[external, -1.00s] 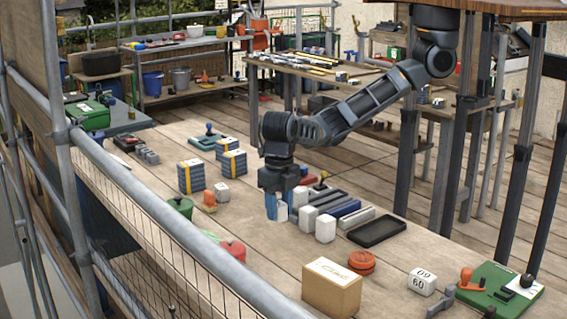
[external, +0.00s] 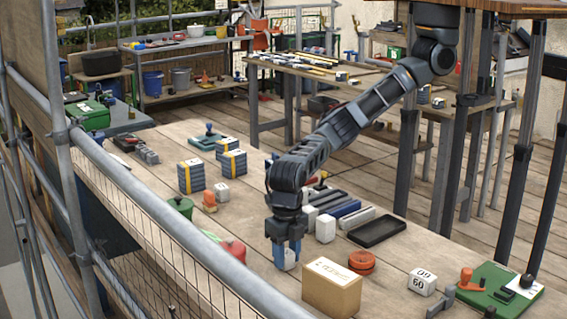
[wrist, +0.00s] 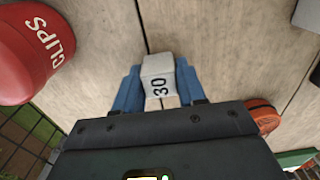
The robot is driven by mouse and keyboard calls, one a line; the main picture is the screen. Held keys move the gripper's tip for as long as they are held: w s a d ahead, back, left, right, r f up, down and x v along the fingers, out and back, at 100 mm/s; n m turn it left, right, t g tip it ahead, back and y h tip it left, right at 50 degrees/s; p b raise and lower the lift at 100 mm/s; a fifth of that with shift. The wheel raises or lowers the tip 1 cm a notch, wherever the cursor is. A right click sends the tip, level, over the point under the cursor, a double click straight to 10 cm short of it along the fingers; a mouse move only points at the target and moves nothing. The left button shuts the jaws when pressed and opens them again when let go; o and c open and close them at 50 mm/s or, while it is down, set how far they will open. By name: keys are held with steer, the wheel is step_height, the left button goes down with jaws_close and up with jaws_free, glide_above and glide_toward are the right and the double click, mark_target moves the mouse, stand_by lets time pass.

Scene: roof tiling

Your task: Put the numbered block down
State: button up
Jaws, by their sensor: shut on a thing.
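My gripper (external: 287,254) points down near the front of the plank deck, with its blue fingers shut on a numbered block. In the wrist view the block (wrist: 158,76) is pale grey, reads "30" and sits between the two blue fingers (wrist: 158,90). In the external view only a small pale part of the block (external: 289,264) shows between the fingers. I cannot tell whether its underside touches the planks.
A cardboard box (external: 332,287) stands close at the front right, with orange-red discs (external: 361,262) behind it. A red clips container (wrist: 35,50) is to the left. Another numbered block (external: 422,282) stands at right.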

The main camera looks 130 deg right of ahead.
mark_target(287, 252)
steer(key=shift+f, duration=0.1)
steer(key=o, duration=1.1)
steer(key=shift+c, duration=0.2)
step_height(287, 252, up, 12)
steer(key=shift+r+b, duration=0.2)
steer(key=shift+b, duration=0.1)
